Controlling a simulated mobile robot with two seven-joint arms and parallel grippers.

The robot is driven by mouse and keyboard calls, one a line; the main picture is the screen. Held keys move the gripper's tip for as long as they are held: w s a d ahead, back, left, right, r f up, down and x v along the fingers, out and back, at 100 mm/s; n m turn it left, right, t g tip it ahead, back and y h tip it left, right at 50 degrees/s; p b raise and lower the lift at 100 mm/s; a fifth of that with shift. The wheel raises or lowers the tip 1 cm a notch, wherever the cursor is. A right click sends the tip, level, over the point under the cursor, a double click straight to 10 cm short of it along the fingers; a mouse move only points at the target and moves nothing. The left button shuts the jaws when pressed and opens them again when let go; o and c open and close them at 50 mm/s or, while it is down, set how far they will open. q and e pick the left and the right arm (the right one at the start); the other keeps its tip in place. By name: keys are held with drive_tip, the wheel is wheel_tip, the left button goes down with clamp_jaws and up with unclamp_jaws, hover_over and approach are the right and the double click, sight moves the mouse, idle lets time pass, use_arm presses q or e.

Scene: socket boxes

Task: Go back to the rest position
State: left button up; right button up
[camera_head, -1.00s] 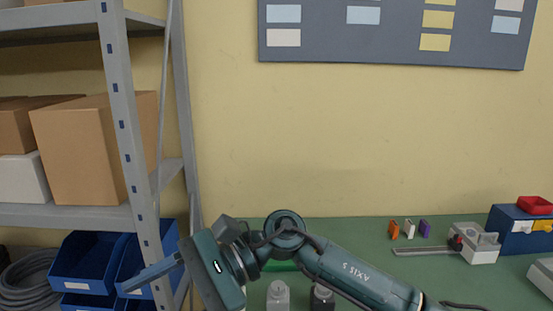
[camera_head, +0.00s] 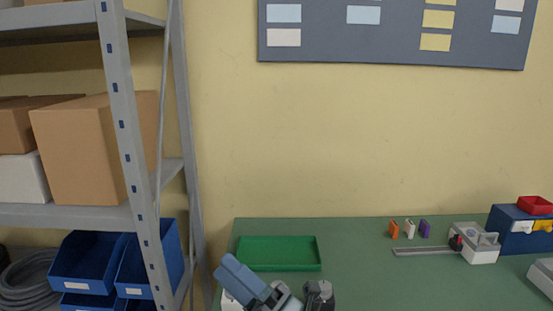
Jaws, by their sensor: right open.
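My left gripper is not in view.
A green tray (camera_head: 279,252) lies behind the gripper on the green table (camera_head: 355,265). Orange, white and purple pieces (camera_head: 409,229), a caliper-like tool (camera_head: 425,251), a grey box (camera_head: 475,245) and a blue drawer box (camera_head: 510,230) stand right. A metal shelf (camera_head: 125,130) stands left.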

drive_tip(key=w+d+f+m+t+h, duration=0.1)
drive_tip(key=d+f+m+t+h, duration=0.3)
drive_tip(key=m, duration=0.3)
drive_tip(key=d+f+m+t+h, duration=0.2)
drive_tip(key=d+f+m+h, duration=0.25)
drive_tip(key=f+m, duration=0.3)
drive_tip(key=s+d+f+m+g+h, duration=0.3)
drive_tip(key=s+d+f+m+h, duration=0.2)
drive_tip(key=f, duration=0.5)
drive_tip(key=s+d+f+m+g+h, duration=0.3)
drive_tip(key=s+d+f+m+h, duration=0.2)
drive_tip(key=s+f+m, duration=0.5)
drive_tip(key=d+f+m, duration=0.1)
drive_tip(key=d, duration=0.1)
drive_tip(key=shift+d+g, duration=0.35)
drive_tip(key=shift+g, duration=0.05)
